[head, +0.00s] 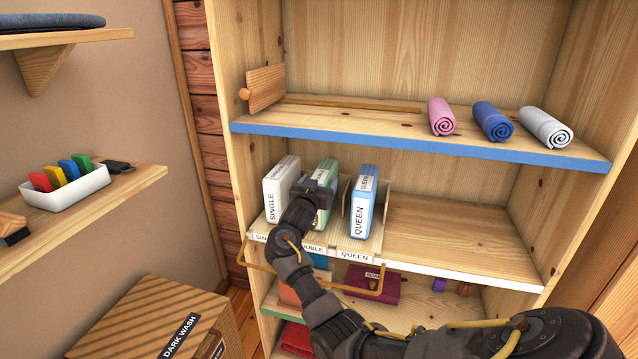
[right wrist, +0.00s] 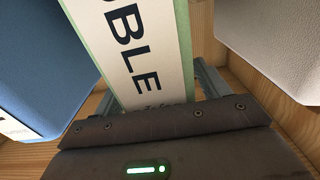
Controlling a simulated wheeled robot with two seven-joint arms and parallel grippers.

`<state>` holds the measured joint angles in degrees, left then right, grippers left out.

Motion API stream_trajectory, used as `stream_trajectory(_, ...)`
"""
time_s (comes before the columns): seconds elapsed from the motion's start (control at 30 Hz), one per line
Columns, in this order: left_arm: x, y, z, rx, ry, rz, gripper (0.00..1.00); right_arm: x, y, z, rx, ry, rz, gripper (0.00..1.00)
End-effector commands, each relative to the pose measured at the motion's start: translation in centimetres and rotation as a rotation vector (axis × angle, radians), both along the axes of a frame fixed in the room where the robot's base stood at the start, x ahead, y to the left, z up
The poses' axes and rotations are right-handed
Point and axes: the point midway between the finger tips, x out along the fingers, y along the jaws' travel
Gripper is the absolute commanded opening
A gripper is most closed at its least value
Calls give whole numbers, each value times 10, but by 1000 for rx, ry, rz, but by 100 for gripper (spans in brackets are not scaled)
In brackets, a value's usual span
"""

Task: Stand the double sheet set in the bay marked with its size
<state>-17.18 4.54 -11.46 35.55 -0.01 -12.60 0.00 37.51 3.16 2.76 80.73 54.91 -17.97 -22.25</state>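The double sheet set (head: 326,168) is a pale green upright pack, with "DOUBLE" on its white spine (right wrist: 148,45) in the right wrist view. It stands between the single set (head: 279,188) and the blue queen set (head: 363,203), above the bay label ending "UBLE" (head: 313,247). My right gripper (head: 318,192) is at its spine, one finger on each side, and looks shut on it. My arm hides its lower part, so I cannot tell whether its base rests on the bay floor. My left gripper is out of view.
The divided holder has front labels, including QUEEN (head: 354,256), and a brass rail (head: 345,289) runs below it. The shelf to the right (head: 450,235) is bare. Rolled towels (head: 492,121) lie on the shelf above. A DARK WASH box (head: 150,320) stands at lower left.

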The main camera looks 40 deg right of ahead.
Motion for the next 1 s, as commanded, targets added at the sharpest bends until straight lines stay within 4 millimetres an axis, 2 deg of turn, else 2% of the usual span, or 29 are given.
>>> stream_trajectory(0.3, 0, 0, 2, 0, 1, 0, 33, 0, 1, 5, 0, -1, 1, 74)
stream_trajectory(0.47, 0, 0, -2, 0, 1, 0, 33, -14, 22, 2, 2, -2, 3, 74)
stream_trajectory(0.8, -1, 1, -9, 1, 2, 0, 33, -54, 79, 2, 3, -2, 2, 74)
stream_trajectory(1.0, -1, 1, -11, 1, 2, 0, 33, -66, 96, 3, 1, -1, 1, 74)
